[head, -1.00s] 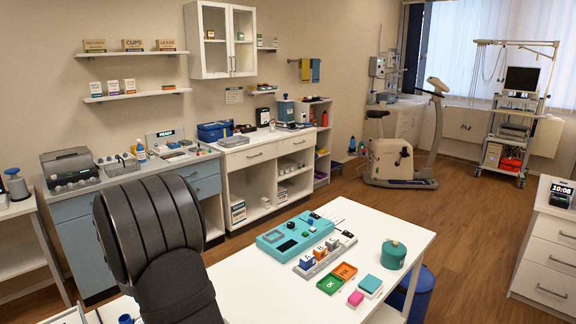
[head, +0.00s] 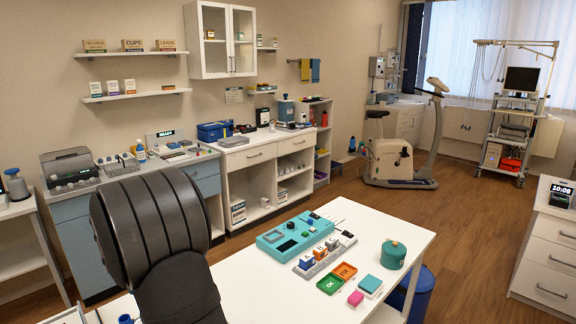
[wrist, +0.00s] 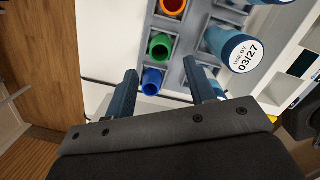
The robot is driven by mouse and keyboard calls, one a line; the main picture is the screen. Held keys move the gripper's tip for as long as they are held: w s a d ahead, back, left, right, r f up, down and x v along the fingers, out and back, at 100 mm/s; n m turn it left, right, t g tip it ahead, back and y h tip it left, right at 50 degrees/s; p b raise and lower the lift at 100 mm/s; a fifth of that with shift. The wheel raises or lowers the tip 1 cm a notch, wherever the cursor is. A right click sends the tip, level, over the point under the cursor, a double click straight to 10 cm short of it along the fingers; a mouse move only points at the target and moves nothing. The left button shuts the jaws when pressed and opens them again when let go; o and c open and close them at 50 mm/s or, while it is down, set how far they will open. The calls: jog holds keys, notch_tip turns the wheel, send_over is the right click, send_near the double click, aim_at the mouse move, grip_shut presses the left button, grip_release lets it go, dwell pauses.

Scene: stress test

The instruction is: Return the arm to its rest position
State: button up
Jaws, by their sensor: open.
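My gripper (wrist: 158,88) shows in the wrist view with its two dark fingers spread apart and nothing between them. Past the fingertips is a grey rack (wrist: 187,45) holding an orange tube (wrist: 173,6), a green one (wrist: 160,46) and a blue one (wrist: 152,80). A blue container (wrist: 233,48) with a "USE BY 03/27" label lies to the right of the rack. In the head view my arm fills the lower left, and the gripper itself is out of that view.
A blue bin (head: 418,292) stands beside the table.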

notch_tip(320, 180, up, 4)
jog(key=r, duration=0.1)
jog(key=f, duration=1.2)
jog(key=shift+w+d+f, duration=0.2)
jog(key=shift+w+f, duration=0.1)
jog(key=shift+w, duration=0.1)
notch_tip(320, 180, up, 11)
jog(key=s+d+r+m+g+h, duration=0.1)
jog(key=s+d+m, duration=0.2)
jog(key=s+m, duration=0.7)
jog(key=s+d+r+m+g, duration=0.1)
jog(key=s+d+m, duration=0.1)
jog(key=s+m, duration=0.8)
jog(key=s+a+f+n, duration=0.3)
jog(key=s+a, duration=0.1)
jog(key=s, duration=0.1)
jog(key=shift+s+f, duration=0.2)
jog(key=shift+f, duration=0.05)
